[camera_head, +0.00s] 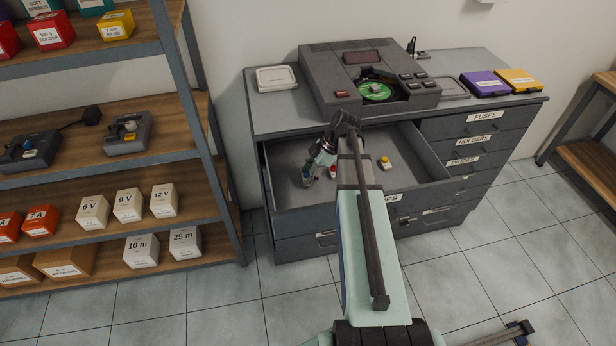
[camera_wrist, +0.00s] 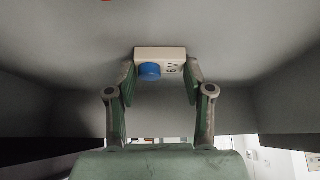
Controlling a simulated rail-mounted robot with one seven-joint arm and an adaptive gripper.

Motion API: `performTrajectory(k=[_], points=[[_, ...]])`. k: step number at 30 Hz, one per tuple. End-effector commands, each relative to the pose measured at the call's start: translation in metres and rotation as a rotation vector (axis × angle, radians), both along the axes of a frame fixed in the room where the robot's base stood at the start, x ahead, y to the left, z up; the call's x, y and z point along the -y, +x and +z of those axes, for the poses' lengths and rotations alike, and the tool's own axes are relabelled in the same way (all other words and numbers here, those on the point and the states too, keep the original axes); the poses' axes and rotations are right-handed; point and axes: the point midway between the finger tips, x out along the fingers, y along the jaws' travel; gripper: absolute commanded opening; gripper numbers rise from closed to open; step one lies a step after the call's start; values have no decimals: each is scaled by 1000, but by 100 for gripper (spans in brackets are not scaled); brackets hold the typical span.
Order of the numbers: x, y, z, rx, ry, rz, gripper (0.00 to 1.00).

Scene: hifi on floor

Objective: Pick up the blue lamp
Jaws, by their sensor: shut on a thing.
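The blue lamp (camera_wrist: 150,71) shows in the wrist view as a blue dome on a small white block with dark lettering that seems to read "5V". My gripper (camera_wrist: 161,80) is shut on the white block, one finger on each side. In the head view my gripper (camera_head: 313,172) points down into the open drawer (camera_head: 285,197). The blue lamp cannot be made out in the head view. In the wrist view I cannot tell whether the block touches the drawer floor.
A yellow-topped lamp (camera_head: 385,162) stands in the drawer to the right of my arm. A red thing (camera_head: 333,172) lies close beside my gripper. A grey device (camera_head: 350,90) stands on the cabinet top. A shelf unit (camera_head: 195,130) stands to the left.

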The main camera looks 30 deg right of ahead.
Motion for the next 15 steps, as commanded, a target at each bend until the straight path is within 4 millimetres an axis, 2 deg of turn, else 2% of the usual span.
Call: performTrajectory(k=[8, 15], points=[[0, 0, 8, 1, -1, 0, 28], [0, 1, 34, 3, -2, 0, 28]])
